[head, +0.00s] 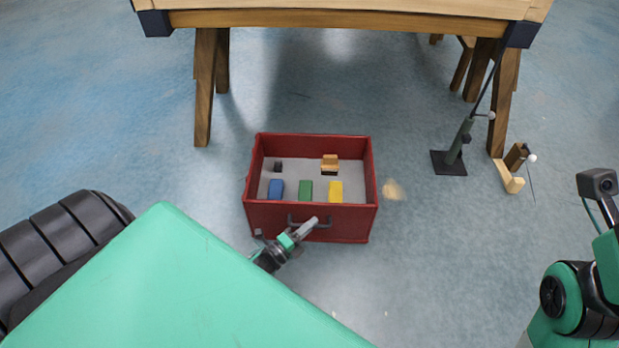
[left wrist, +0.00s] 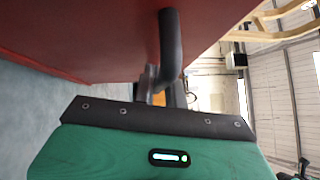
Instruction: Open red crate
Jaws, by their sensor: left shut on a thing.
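The red crate (head: 346,224) stands on the floor in the middle of the head view, with its top open. Inside it are a blue block (head: 276,189), a green block (head: 306,190), a yellow block (head: 336,191), a wooden piece (head: 330,165) and a small dark piece (head: 278,166). A dark handle (head: 323,222) is on its front face. My left gripper (head: 307,228) is at the handle and shut on it. In the left wrist view the handle (left wrist: 171,45) runs down into the jaws (left wrist: 160,82), beside the crate's red face (left wrist: 90,35).
A wooden workbench (head: 340,18) stands behind the crate, its legs on the blue floor. A dark stand (head: 455,150) and a small wooden piece (head: 509,178) are on the floor at right.

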